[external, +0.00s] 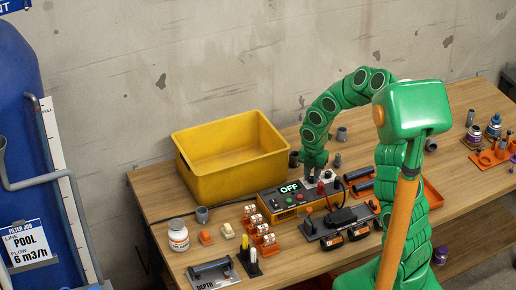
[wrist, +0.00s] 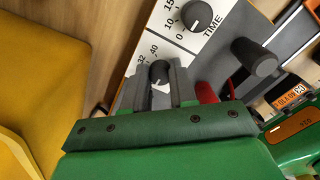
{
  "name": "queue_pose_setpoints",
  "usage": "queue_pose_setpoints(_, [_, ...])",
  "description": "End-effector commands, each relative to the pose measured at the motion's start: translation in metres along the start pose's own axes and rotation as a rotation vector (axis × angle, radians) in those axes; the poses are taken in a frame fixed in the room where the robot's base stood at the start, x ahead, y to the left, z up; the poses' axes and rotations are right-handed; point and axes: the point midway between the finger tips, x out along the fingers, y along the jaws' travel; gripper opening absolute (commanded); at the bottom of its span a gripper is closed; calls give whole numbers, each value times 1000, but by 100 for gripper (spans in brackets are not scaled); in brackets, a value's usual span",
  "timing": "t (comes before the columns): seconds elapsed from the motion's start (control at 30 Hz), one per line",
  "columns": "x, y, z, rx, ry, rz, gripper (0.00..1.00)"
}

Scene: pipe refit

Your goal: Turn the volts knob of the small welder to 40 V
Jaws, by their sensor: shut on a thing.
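The small welder (external: 271,205) is an orange and dark box on the bench, and its lit display (external: 290,188) reads OFF. My gripper (external: 316,170) reaches down to a white dial panel at its back right. In the wrist view my gripper (wrist: 159,84) is shut on the dark volts knob (wrist: 159,69), one finger on each side. The numbers 32 and 40 show beside the knob; the rest of its scale is hidden by the fingers. A small white mark shows on the knob's near side, but I cannot tell the exact setting.
The TIME knob (wrist: 197,15) sits close beyond the volts knob. A dark round handle (wrist: 254,57) and a red part (wrist: 206,93) stand to the right. A yellow bin (external: 235,178) stands left of my arm. Orange connectors, a depth gauge (external: 213,274) and a white bottle (external: 178,236) lie front left.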

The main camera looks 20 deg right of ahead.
Motion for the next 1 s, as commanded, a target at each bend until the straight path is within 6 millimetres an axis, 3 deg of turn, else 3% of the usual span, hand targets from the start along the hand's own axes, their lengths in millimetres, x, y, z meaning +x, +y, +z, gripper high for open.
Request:
queue_pose_setpoints(0.47, [0, 0, 0, 84, 0, 2, 0])
queue_pose_setpoints(1.0, [0, -1, 1, 547, -2, 2, 0])
